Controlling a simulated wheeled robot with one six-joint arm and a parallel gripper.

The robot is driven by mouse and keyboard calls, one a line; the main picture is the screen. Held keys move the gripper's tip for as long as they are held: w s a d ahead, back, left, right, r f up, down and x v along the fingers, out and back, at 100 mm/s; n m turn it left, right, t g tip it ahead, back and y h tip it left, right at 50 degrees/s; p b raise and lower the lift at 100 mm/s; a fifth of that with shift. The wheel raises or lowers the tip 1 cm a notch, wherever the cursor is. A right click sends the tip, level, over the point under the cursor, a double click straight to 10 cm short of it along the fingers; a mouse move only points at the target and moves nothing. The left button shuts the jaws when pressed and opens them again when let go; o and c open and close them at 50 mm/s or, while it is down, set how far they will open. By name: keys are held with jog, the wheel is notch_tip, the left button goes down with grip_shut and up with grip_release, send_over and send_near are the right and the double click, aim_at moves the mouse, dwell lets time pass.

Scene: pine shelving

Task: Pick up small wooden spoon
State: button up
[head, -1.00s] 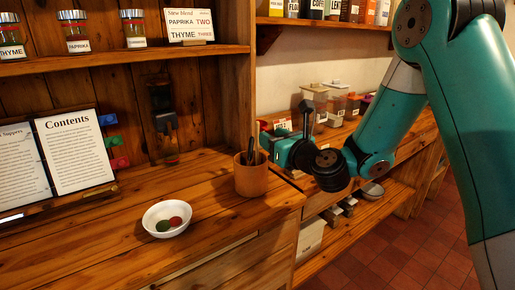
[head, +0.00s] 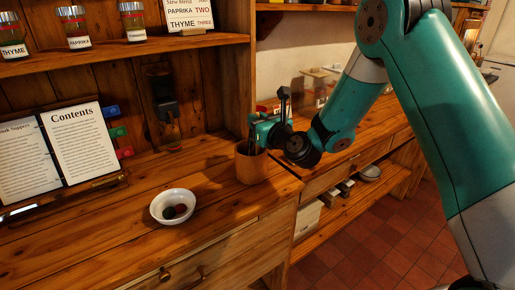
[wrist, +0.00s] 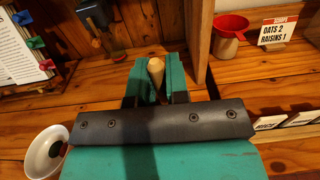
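A pale, rounded wooden end (wrist: 156,68), apparently the small wooden spoon's, stands between my gripper's fingers in the wrist view. My gripper (wrist: 157,78) has its two teal fingers on either side of it; I cannot tell whether they press on it. In the head view my gripper (head: 258,130) is at the top of a round wooden cup (head: 251,165) on the counter. The spoon is not clear in the head view, hidden by the gripper. The cup is mostly hidden in the wrist view.
A white bowl (head: 159,206) with small round items stands left of the cup. An open book (head: 60,150) leans behind it. A shelf upright (wrist: 200,45) rises close behind the gripper. A red funnel (wrist: 232,22) and a recipe card (wrist: 277,31) are at the right.

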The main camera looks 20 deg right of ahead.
grip_shut()
jog(key=shift+r, duration=0.1)
